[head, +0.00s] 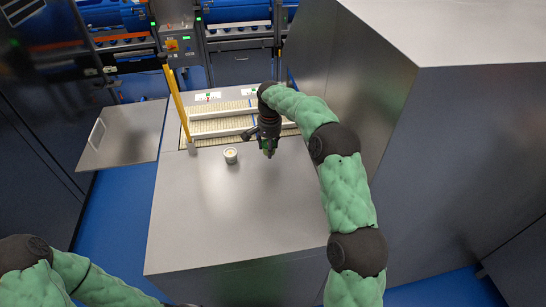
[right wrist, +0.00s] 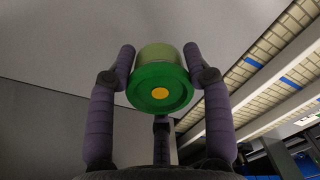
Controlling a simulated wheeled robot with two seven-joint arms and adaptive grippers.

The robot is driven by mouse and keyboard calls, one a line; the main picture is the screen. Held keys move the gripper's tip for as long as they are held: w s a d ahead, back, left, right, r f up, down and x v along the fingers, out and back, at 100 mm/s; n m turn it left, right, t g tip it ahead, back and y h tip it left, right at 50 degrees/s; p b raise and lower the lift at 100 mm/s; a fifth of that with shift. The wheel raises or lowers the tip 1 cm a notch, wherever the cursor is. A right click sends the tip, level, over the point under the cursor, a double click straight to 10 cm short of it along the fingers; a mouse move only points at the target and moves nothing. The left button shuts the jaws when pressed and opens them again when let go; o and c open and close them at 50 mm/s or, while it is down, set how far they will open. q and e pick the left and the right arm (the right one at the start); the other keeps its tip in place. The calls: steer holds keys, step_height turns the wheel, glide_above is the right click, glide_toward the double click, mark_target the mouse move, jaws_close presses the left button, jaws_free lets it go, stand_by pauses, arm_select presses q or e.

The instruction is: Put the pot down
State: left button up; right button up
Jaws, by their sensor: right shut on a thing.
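The pot (right wrist: 160,90) shows in the right wrist view with a green round end, a yellow centre and a pale body beyond it. My right gripper (right wrist: 159,58) is shut on it, its purple-grey fingers on either side of the body. In the head view my right gripper (head: 268,150) points down over the grey table top (head: 235,215); the pot is mostly hidden there. I cannot tell whether the pot touches the table. My left arm shows at the lower left, its gripper out of view.
A small white cup (head: 231,155) stands on the table left of my right gripper. Behind are pale ribbed strips (head: 215,127) with white rails and a yellow post (head: 178,105). A large grey cabinet (head: 450,130) stands at right. The table's front is clear.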

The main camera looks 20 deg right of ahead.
mark_target(273, 161)
steer(key=shift+d+f, duration=0.65)
steer(key=shift+f, duration=0.05)
steer(key=shift+d+f+b, duration=0.15)
steer(key=shift+f+b, duration=0.1)
steer(key=shift+f, duration=0.65)
steer(key=shift+d+f+b, duration=0.1)
steer(key=shift+f+b, duration=0.15)
steer(key=shift+f, duration=0.65)
steer(key=shift+f, duration=0.1)
steer(key=o, duration=1.2)
steer(key=shift+f, duration=0.1)
steer(key=shift+c, duration=0.2)
steer(key=r, duration=0.4)
steer(key=r+p, duration=0.1)
steer(key=r, duration=0.3)
steer(key=r+p, duration=0.1)
steer(key=r, duration=0.3)
steer(key=shift+s+d+r, duration=0.1)
steer(key=shift+s+r, duration=0.1)
steer(key=shift+s, duration=0.05)
